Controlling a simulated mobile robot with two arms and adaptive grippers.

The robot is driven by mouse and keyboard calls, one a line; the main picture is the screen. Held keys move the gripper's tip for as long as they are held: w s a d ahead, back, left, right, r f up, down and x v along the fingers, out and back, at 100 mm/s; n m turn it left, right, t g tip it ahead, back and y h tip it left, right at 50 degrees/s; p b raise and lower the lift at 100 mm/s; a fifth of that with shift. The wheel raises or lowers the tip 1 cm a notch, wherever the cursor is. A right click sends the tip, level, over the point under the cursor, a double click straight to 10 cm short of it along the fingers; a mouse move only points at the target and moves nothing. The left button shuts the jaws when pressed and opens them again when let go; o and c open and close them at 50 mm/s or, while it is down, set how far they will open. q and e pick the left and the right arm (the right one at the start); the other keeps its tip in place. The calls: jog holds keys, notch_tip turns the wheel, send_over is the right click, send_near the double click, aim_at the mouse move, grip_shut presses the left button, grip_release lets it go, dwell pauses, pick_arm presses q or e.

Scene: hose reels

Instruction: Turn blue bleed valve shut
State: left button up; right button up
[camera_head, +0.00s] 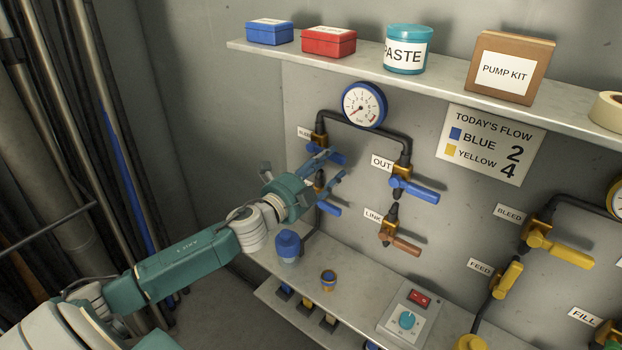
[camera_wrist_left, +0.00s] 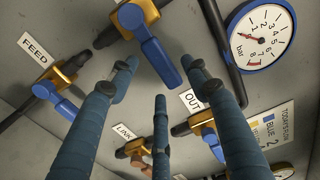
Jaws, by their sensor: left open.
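The blue bleed valve (camera_wrist_left: 132,17) has a brass body and a blue lever (camera_wrist_left: 160,62) pointing crosswise to its pipe. In the head view its brass body (camera_head: 319,140) is at the upper left of the panel, its label partly hidden. My left gripper (camera_head: 327,167) is open in front of this valve and partly covers its lever. In the left wrist view its three blue-grey fingers (camera_wrist_left: 158,76) are spread, with the lever end between the upper two tips. I cannot tell whether any finger touches it. My right gripper is not in view.
The feed valve (camera_wrist_left: 63,78) sits close by, below the bleed valve in the head view. The OUT valve (camera_head: 402,178) and the LINK valve (camera_head: 388,230) are to the right. A gauge (camera_head: 364,105) is above.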

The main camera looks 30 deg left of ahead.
pick_arm(q)
jog(key=s, duration=0.8)
jog(key=shift+s+a, duration=0.3)
jog(key=s+d+f+n+g+y, duration=0.15)
jog(key=s+f+n+g, duration=0.25)
jog(key=s+f+n, duration=0.4)
jog(key=s+d+f+n+g+y, duration=0.1)
jog(key=s+f+n+g+y, duration=0.3)
jog(key=f, duration=0.6)
jog(key=s+d+f+n+g+h, duration=0.2)
jog(key=s+d+f+n+g, duration=0.15)
jog(key=s+d, duration=0.45)
jog(key=s+d+f+n+g+h, duration=0.25)
jog(key=s+d+f, duration=0.2)
jog(key=s, duration=0.55)
notch_tip(320, 180, down, 25)
jog(key=s+m+g, duration=0.1)
jog(key=s+g, duration=0.1)
jog(key=s+a+f+g, duration=0.1)
jog(key=s+a+f, duration=0.1)
jog(key=s+f, duration=1.4)
jog(key=shift+s+a+f+y, duration=0.3)
jog(key=shift+s+f, duration=0.05)
jog(key=shift+s, duration=0.05)
